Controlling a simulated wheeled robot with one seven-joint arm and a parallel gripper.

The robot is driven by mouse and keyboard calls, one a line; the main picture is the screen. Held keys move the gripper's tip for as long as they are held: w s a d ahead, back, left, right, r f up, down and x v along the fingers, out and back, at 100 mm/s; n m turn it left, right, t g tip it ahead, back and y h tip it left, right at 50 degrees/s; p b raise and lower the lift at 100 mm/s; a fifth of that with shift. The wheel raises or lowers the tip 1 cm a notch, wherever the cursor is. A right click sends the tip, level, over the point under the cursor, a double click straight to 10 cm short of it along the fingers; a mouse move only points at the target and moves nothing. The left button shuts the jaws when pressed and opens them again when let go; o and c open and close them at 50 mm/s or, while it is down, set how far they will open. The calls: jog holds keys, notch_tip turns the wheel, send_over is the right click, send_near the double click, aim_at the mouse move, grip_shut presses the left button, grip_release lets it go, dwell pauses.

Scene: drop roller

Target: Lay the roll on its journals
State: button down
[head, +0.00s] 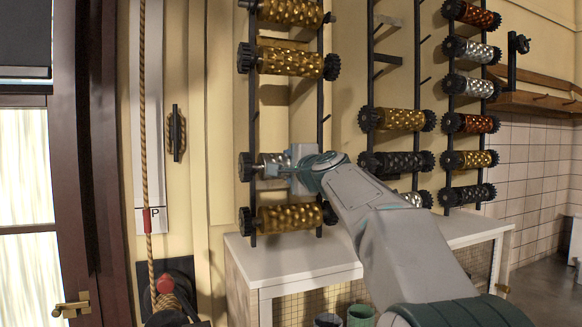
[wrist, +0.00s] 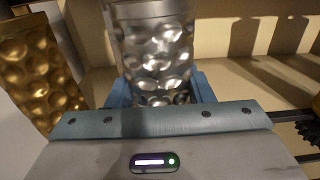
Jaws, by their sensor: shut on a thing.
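My gripper (head: 282,164) is at the left rack in the head view, shut on a silver embossed roll (head: 265,160). The roll's dark gear end (head: 245,166) shows at the left post; its right part is hidden behind my gripper. In the wrist view the silver roll (wrist: 155,50) sits between the blue-grey jaws (wrist: 162,92). The rack's dark posts (head: 253,110) carry short pegs on which other rolls lie. I cannot tell whether the held roll touches its pegs.
A gold roll (head: 290,217) lies just below the held one, and another gold roll (head: 290,62) is above with an empty stretch between. More rolls fill the racks at right, including a gold one (head: 397,119). A white table (head: 285,262) stands below.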

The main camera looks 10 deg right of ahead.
jog(key=shift+r, duration=0.2)
jog(key=c, duration=0.6)
grip_release()
jog(key=shift+s, duration=0.1)
jog(key=shift+f, duration=0.35)
jog(key=s+d+b, duration=0.2)
jog(key=s+b, duration=0.2)
jog(key=s, duration=0.9)
jog(key=shift+s+d+r, duration=0.25)
jog(key=shift+s+d, duration=0.05)
jog(key=s+a+f+n+g, duration=0.25)
jog(key=s+f+n, duration=0.2)
jog(key=f, duration=0.65)
jog(key=s+a+f+n+g+h, duration=0.1)
jog(key=s+f+n+g, duration=0.3)
jog(key=f, duration=0.8)
jog(key=s+a+f+n+g, duration=0.1)
jog(key=s+f+n+g, duration=0.4)
jog(key=f, duration=0.6)
jog(key=s+d+f+n+g+h, duration=0.2)
jog(key=s+f+g, duration=0.1)
jog(key=s+f, duration=0.9)
jog(key=shift+s, duration=0.45)
